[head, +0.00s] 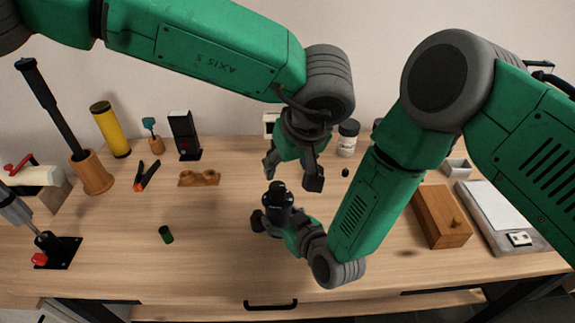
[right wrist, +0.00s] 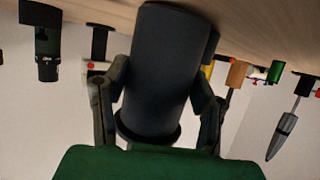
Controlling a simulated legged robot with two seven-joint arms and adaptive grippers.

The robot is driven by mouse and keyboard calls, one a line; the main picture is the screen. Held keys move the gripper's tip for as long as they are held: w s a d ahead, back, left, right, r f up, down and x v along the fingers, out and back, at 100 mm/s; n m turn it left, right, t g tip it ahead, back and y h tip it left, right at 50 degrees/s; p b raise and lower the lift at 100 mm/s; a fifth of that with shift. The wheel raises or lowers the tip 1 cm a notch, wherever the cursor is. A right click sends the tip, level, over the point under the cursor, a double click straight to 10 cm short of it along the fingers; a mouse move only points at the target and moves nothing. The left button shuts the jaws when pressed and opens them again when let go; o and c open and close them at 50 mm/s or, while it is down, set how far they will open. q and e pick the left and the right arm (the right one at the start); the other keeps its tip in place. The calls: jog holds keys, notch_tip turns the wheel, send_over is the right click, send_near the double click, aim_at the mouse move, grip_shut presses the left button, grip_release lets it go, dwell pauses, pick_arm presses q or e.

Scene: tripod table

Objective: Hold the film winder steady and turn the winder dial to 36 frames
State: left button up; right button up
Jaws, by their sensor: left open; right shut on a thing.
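The film winder (head: 278,199) is a black cylinder with a smaller round top, near the middle of the table in the head view. Its dark body (right wrist: 160,75) fills the middle of the right wrist view. My right gripper (head: 276,221) is shut around the body from the front, one finger on each side. My left gripper (head: 291,174) is open and points down just above the winder's top, apparently empty. The dial's markings are too small to read. I cannot tell whether the winder's base rests on the table.
A wooden box (head: 441,216) and paper tray (head: 505,214) are at right. The front middle is clear.

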jog(key=o, duration=1.5)
jog(key=shift+c, duration=0.2)
